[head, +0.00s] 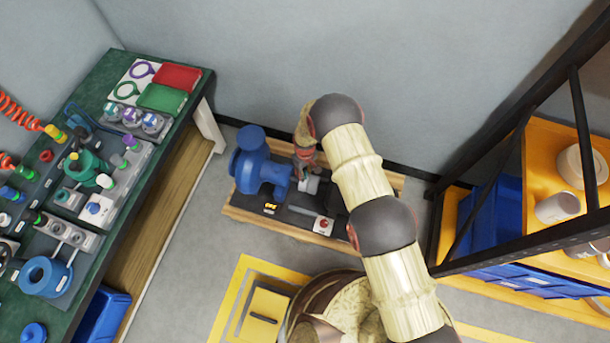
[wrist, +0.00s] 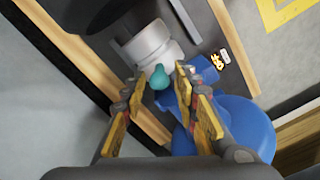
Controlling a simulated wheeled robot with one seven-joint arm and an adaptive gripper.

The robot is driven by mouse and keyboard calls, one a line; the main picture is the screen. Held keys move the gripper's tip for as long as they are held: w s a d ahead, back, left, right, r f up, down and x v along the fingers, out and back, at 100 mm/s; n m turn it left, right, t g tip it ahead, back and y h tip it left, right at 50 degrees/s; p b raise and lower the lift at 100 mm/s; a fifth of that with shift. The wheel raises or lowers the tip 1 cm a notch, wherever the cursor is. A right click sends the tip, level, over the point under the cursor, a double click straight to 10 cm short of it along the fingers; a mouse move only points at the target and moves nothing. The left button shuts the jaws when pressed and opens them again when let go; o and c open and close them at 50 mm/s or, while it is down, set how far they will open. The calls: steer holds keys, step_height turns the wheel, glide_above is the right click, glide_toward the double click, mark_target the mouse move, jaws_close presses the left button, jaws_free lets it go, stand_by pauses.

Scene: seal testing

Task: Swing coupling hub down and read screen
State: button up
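The coupling hub (head: 312,184) is a light grey cylinder beside the blue pump (head: 262,168) on a dark base plate. In the wrist view the grey hub (wrist: 152,46) has a teal rounded knob (wrist: 160,77) on its near side. My gripper (head: 306,160) is above the hub in the head view. In the wrist view my gripper (wrist: 163,80) has its two yellow fingers apart, with the knob showing between their tips; I cannot tell whether they touch it. A small yellow-and-white item (wrist: 220,60) lies on the plate; no screen reading is legible.
A white box with a red knob (head: 323,225) sits on the plate's front part. A green workbench (head: 190,108) with several fittings stands at left. A black-framed rack (head: 578,110) with blue bins (head: 497,212) stands at right. The grey wall is close behind the pump.

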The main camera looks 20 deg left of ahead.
mark_target(309, 181)
steer(key=shift+f+b, duration=0.3)
steer(key=shift+f, duration=0.8)
steer(key=shift+c, duration=1.1)
jaws_close()
